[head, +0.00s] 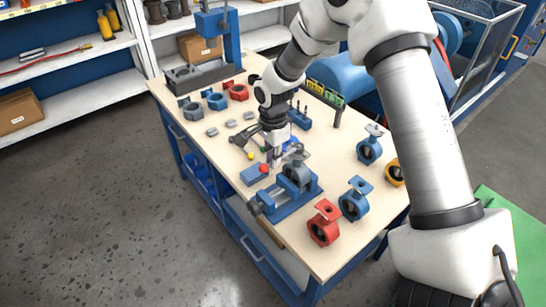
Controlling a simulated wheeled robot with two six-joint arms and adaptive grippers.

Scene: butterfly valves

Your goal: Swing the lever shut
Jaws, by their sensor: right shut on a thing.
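A grey butterfly valve (297,172) stands upright in a blue vise (291,205) at the front of the workbench. Its grey lever (298,154) sits on top, and its end is partly hidden at my gripper. My right gripper (275,160) points down just left of and behind the valve top and is shut on the lever. The fingertips are small, so the exact contact is hard to see. My left gripper is not in view.
Blue valves (354,200) (369,148), a red valve (323,225) and a yellow valve (395,172) stand right of the vise. A blue box with a red button (255,175) is left of it. More valve bodies (215,98) lie at the back left of the workbench (290,250).

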